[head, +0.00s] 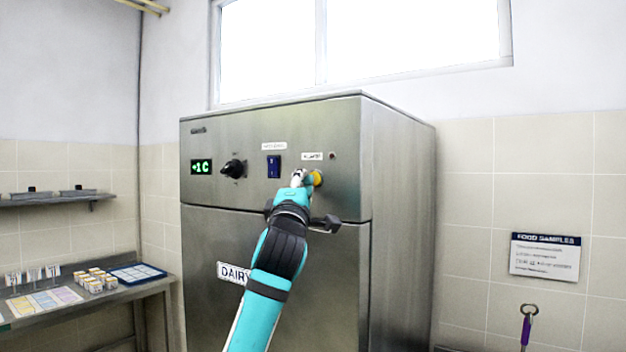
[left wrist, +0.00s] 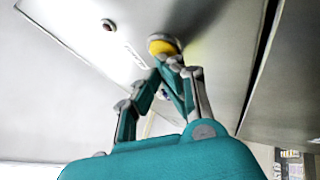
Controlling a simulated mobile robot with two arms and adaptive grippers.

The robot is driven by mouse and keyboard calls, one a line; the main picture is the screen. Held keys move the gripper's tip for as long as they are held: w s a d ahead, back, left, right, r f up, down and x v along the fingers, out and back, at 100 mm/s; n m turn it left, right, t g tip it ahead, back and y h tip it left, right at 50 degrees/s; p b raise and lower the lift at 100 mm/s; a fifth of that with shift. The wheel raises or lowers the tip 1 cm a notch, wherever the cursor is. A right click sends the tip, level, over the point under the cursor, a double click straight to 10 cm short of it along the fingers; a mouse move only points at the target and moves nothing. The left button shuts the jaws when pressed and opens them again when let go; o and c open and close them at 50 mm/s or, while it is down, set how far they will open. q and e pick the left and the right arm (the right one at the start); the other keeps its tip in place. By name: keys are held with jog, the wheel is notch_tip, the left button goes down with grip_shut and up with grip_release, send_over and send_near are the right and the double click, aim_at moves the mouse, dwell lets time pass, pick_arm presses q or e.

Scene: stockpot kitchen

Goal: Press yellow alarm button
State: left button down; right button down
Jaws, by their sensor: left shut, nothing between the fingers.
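The yellow alarm button (head: 318,178) is on the upper front panel of the steel fridge (head: 345,130), below a small white label. My left gripper (head: 303,175) is at the button, just left of it in the head view, and hides part of it. In the left wrist view the button (left wrist: 163,46) shows just beyond the shut fingertips (left wrist: 170,62). The tips look very close to it; I cannot tell whether they touch. The left gripper is empty. My right gripper is in neither view.
The panel also has a green display (head: 201,167), a black knob (head: 233,168), a blue switch (head: 273,166) and a small dark red lamp (head: 332,156). The door handle (head: 325,224) juts out below. A steel table (head: 120,296) with samples stands left.

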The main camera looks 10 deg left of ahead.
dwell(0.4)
pick_arm(q)
jog(key=shift+s+a+b, duration=0.25)
jog(key=shift+s+b, duration=0.15)
jog(key=shift+s, duration=0.35)
jog(key=shift+s+f, duration=0.1)
jog(key=shift+s+a+b, duration=0.3)
jog(key=shift+s, duration=0.45)
jog(key=shift+s+a+b, duration=0.25)
jog(key=shift+s+b, duration=0.05)
jog(key=shift+s, duration=0.45)
jog(key=shift+s+a+b, duration=0.3)
jog(key=shift+s, duration=0.45)
